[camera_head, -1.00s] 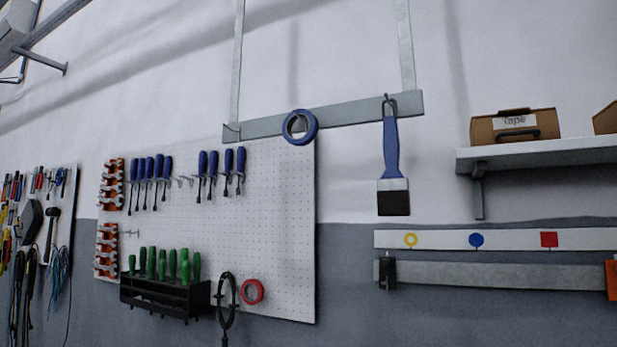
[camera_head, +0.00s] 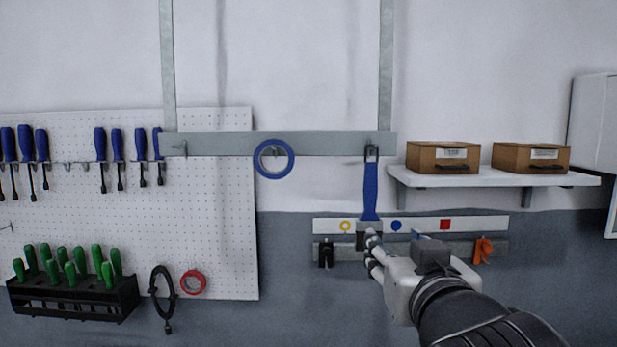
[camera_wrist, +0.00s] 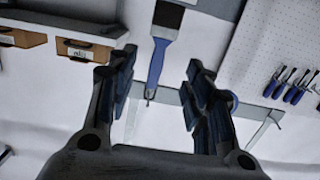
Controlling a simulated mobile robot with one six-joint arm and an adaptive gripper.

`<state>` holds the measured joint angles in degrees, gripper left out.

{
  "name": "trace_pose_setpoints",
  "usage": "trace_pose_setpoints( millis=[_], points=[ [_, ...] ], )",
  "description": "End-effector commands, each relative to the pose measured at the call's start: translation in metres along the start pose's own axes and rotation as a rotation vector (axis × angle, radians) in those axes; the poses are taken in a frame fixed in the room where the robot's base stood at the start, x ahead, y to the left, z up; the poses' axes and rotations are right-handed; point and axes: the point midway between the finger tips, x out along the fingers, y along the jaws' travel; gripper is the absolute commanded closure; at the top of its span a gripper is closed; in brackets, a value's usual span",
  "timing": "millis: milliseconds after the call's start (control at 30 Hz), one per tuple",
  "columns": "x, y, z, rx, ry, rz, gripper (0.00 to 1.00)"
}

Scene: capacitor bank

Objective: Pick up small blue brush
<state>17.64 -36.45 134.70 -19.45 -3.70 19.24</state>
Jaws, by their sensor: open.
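The blue brush (camera_head: 370,190) hangs upright by its handle end from a hook on the grey rail in the head view. Its handle and metal collar show, and my gripper (camera_head: 372,246) covers its lower end. In the wrist view, which is upside down, the brush (camera_wrist: 158,58) appears whole, with dark bristles at the top and the blue handle pointing down. It lies between the two open fingers of my gripper (camera_wrist: 158,78) in that picture. The fingers look empty; how far ahead of them the brush hangs is hard to tell.
A blue tape ring (camera_head: 274,159) hangs on the same rail (camera_head: 330,144). Behind my gripper is a white strip (camera_head: 328,225) with coloured shapes. A shelf (camera_head: 500,178) with two brown boxes is at right. A pegboard (camera_head: 205,220) with tools is at left.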

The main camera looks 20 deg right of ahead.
Motion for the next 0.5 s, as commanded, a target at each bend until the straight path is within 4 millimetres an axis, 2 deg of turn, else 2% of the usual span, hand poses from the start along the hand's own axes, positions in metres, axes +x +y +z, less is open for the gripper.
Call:
trace_pose_setpoints(
  millis=[33,133,267,500],
  points=[
    [0.0,0.002,-0.023,0.0,0.025,0.001,0.53],
    [0.0,0.003,-0.042,0.002,0.065,-0.003,0.53],
    [0.008,0.002,-0.049,0.002,0.082,-0.007,0.53],
    [0.054,0.002,-0.049,0.002,0.079,-0.006,0.53]
  ],
)
